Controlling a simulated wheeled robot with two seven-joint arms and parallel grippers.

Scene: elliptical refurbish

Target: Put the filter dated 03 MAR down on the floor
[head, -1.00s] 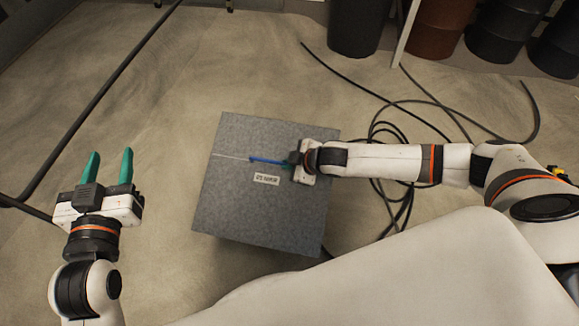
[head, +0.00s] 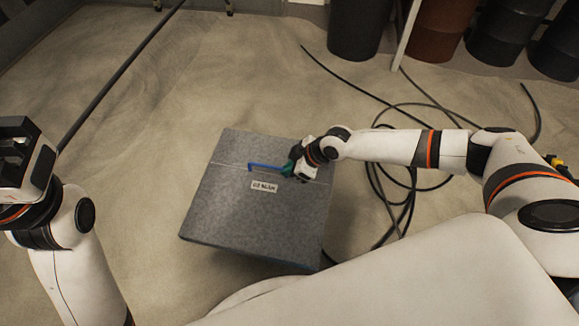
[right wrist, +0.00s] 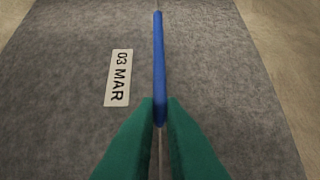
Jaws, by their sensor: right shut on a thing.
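The filter (head: 226,210) is a grey box with a blue handle (head: 262,167) on its top. Its white label reads 03 MAR in the right wrist view (right wrist: 118,78). My right gripper (head: 291,168) is shut on the blue handle; its green fingers (right wrist: 160,125) pinch the handle in the right wrist view. The filter is tilted, with its front side showing below the top. Whether its underside touches the floor I cannot tell.
Bare sandy floor (head: 130,150) lies around the filter, widest to the left. Black cables (head: 400,190) lie coiled on the right. Dark drums (head: 357,28) and a rust-brown drum (head: 436,28) stand at the back right. A dark pipe (head: 115,80) runs along the floor at the left.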

